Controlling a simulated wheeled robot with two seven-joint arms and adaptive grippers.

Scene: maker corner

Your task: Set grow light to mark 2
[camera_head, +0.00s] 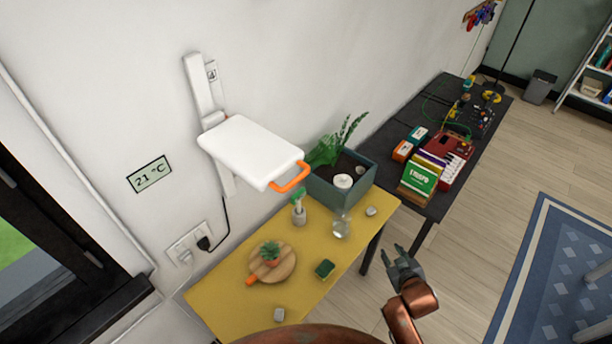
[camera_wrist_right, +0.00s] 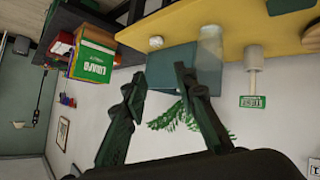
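The grow light (camera_head: 250,148) is a white panel with an orange handle (camera_head: 290,178) at its right front edge. It sits on a white vertical rail (camera_head: 196,82) on the wall, above the yellow table. A label reading 4 (camera_head: 211,71) shows beside the rail's upper part; no mark 2 can be made out. My right gripper (camera_head: 396,254) is open and empty, right of the yellow table and well apart from the handle. Its spread dark fingers also show in the right wrist view (camera_wrist_right: 160,80). My left gripper is not in view.
The yellow table (camera_head: 225,292) holds a teal planter (camera_head: 335,194), a glass jar (camera_head: 340,226), small plants and a round wooden board (camera_head: 287,266). A dark bench (camera_head: 437,203) with boxes stands behind at right. The floor right of the tables is clear up to the blue rug (camera_head: 560,270).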

